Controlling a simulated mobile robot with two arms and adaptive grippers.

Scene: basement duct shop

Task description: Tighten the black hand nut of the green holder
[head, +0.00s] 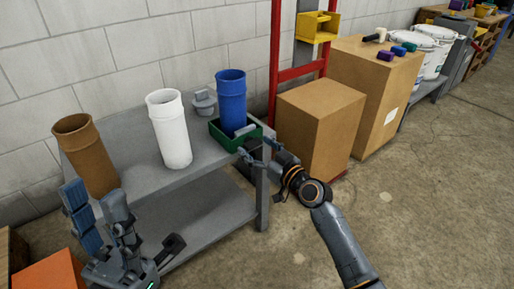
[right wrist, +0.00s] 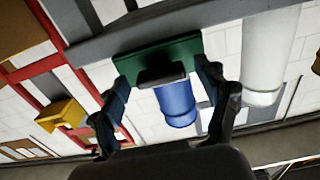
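The green holder (head: 223,137) sits at the right end of the grey bench with a blue cylinder (head: 231,95) standing in it. In the right wrist view the green holder (right wrist: 192,50) and blue cylinder (right wrist: 177,105) appear inverted. A dark block, seemingly the black hand nut (right wrist: 162,76), shows on the holder's front. My right gripper (head: 258,149) is at the bench's right front edge, close to the holder. Its open fingers (right wrist: 168,98) appear on either side of the nut, with gaps visible. My left gripper (head: 93,193) is open and empty at the bench's left front.
A brown cylinder (head: 86,155) and a white cylinder (head: 169,130) stand on the grey bench (head: 140,176). A small grey part (head: 203,102) lies behind them. Cardboard boxes (head: 318,130) and a red frame (head: 275,60) stand to the right. The floor at right is clear.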

